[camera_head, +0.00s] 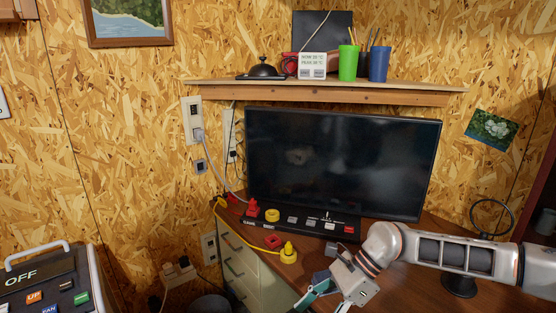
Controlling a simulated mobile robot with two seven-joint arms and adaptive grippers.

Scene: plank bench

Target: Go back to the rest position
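My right arm comes in from the right over the brown desk. My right gripper (322,303) hangs over the desk's front part at the bottom of the view. One teal-edged finger points down and left. The other is partly cut off by the bottom edge, with a gap between the two. I see nothing held in it. My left arm and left gripper are not in view.
A button panel (300,222) and a black monitor (340,160) stand behind my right gripper. A yellow plug-like piece (288,252) on a cable lies left of it. A shelf (330,92) holds a bell and cups. A control box (45,285) is at lower left.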

